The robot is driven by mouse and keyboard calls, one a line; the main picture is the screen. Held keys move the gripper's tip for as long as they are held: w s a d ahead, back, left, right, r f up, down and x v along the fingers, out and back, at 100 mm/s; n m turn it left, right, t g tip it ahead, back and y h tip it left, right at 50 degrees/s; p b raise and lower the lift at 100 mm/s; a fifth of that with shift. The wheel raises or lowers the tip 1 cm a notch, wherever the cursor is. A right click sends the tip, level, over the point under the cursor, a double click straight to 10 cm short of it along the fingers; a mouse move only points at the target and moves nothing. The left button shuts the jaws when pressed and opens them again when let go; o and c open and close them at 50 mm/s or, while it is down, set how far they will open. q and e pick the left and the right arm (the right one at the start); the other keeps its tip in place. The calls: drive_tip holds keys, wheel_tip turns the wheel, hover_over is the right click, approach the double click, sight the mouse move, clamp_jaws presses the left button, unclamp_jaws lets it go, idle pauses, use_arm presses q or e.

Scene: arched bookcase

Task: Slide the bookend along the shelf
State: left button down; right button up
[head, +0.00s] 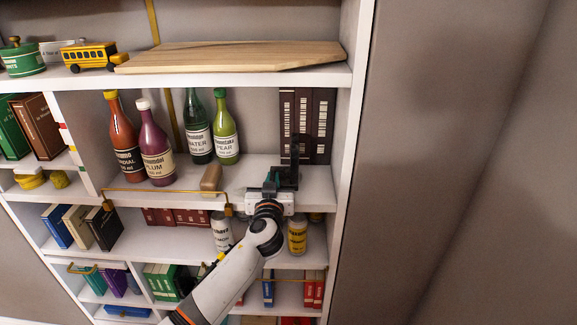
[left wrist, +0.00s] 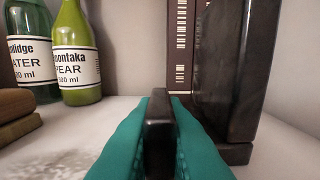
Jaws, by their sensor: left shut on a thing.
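The black bookend (head: 290,178) stands upright on the middle shelf (head: 330,176), at its right end in front of dark volumes (head: 318,118) with pale spine labels. My left gripper (head: 271,181) reaches in over the shelf's front edge and meets the bookend's left side. In the left wrist view the teal fingers (left wrist: 158,145) are shut on an upright dark piece of the bookend (left wrist: 158,108). Its tall plate (left wrist: 236,70) rises just to the right. Whether it touches the volumes behind is hidden. My right gripper is not in view.
Bottles stand left on the same shelf, including a green pear bottle (head: 226,128) and a plum bottle (head: 155,143). A brown block (head: 211,179) lies near the front edge. A wooden board (head: 230,56) lies on the shelf above. The bookcase's right wall (head: 352,130) is close by.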

sight(286, 181)
use_arm(q)
drive_tip(key=shift+d+f, duration=0.15)
drive_tip(key=shift+d, duration=0.05)
drive_tip(key=shift+d+b, duration=1.3)
drive_tip(key=shift+d, duration=0.2)
drive_tip(key=c, duration=1.5)
unclamp_jaws()
